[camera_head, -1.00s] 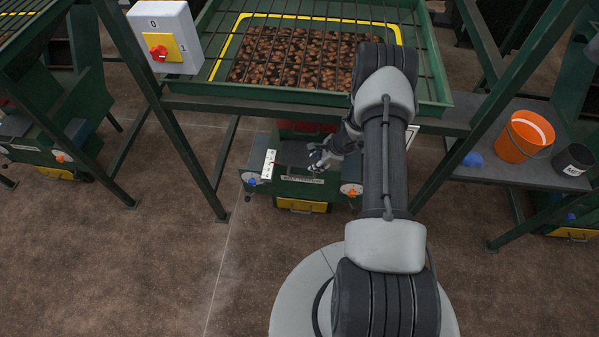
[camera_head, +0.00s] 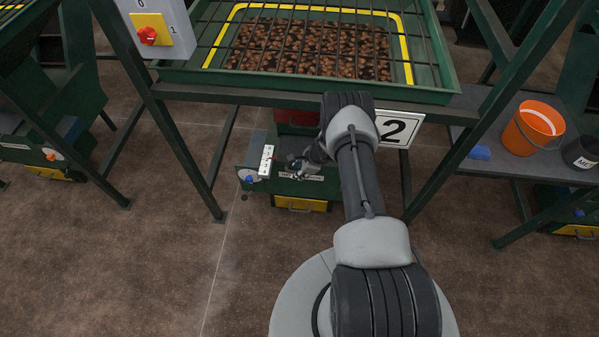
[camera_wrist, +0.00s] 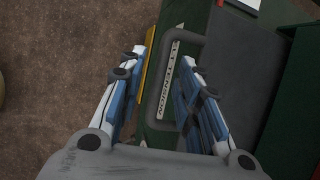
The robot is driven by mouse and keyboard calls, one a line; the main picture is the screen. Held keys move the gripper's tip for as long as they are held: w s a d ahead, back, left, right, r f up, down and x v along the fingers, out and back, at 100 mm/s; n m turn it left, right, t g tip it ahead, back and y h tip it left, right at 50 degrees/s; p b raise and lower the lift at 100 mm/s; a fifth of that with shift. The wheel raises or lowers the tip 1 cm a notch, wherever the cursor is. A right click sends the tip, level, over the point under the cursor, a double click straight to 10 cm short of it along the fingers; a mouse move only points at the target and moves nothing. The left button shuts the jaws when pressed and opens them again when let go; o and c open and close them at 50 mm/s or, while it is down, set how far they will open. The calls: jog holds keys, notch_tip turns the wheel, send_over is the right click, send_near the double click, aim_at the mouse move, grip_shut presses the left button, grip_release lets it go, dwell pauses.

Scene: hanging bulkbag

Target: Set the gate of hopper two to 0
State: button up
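Hopper two is the green grated hopper (camera_head: 300,91) full of brown lumps, marked by a white "2" sign (camera_head: 398,129). Below it is a green unit with a white marked strip (camera_head: 266,161), a label strip (camera_head: 312,178) and a yellow drawer front (camera_head: 301,204). My gripper (camera_head: 297,168) is at the front of this unit, right of the marked strip. In the wrist view my gripper (camera_wrist: 160,85) is open, its blue-padded fingers apart. A grey bar handle (camera_wrist: 185,34) and the label strip (camera_wrist: 169,80) show between them. I cannot tell whether a finger touches the handle.
A blue knob (camera_head: 249,180) is on the unit's left end. A switch box with a red knob (camera_head: 148,36) hangs at upper left. Green frame legs (camera_head: 184,140) stand either side. An orange bucket (camera_head: 533,128) stands on a side table at right. Floor in front is clear.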

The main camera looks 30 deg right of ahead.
jog(key=shift+c, duration=0.5)
grip_shut()
dwell(0.3)
